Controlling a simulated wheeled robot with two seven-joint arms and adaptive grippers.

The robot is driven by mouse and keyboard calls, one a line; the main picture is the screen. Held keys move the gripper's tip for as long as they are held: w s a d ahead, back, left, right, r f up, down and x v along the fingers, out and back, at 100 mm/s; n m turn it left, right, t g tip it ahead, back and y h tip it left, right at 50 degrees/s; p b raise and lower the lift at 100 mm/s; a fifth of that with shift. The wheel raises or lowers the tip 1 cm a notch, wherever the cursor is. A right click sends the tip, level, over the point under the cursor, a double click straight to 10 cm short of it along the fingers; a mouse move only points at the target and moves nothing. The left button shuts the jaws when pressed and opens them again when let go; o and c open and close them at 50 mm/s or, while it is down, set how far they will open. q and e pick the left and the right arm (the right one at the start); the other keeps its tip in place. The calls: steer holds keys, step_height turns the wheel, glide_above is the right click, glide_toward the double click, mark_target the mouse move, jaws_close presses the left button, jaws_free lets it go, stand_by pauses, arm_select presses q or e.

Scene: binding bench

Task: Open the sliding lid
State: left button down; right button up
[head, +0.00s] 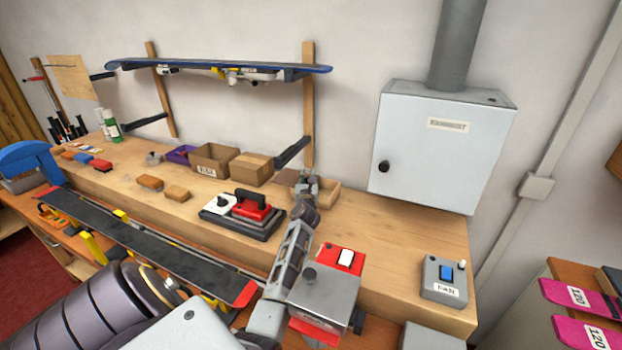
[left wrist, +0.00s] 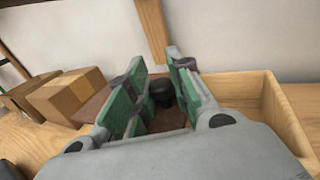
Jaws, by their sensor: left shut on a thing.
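A light wooden box (head: 329,193) stands at the back of the bench, and its right part is open. In the left wrist view the box (left wrist: 285,108) shows a bare inside at right. The brown sliding lid (left wrist: 96,108) lies over its left side and reaches out to the left; it also shows in the head view (head: 286,177). A black knob (left wrist: 162,92) stands on the lid. My left gripper (head: 306,177) is shut on the knob, with its green-padded fingers (left wrist: 163,88) on either side. My right gripper is not in view.
Cardboard boxes (head: 252,167) stand just left of the lid. A grey and red device (head: 323,292) stands beside my arm. A grey cabinet (head: 440,145) hangs at right.

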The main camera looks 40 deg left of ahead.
arm_select(q)
steer(key=shift+s+a+p, duration=0.25)
steer(key=shift+a+p, duration=0.05)
steer(key=shift+a, duration=0.65)
steer(key=shift+d, duration=0.1)
steer(key=c, duration=1.3)
jaws_free()
steer(key=shift+v, duration=6.05)
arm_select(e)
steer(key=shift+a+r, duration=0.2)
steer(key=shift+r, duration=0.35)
arm_select(q)
steer(key=shift+s+f, duration=0.1)
steer(key=shift+s, duration=0.05)
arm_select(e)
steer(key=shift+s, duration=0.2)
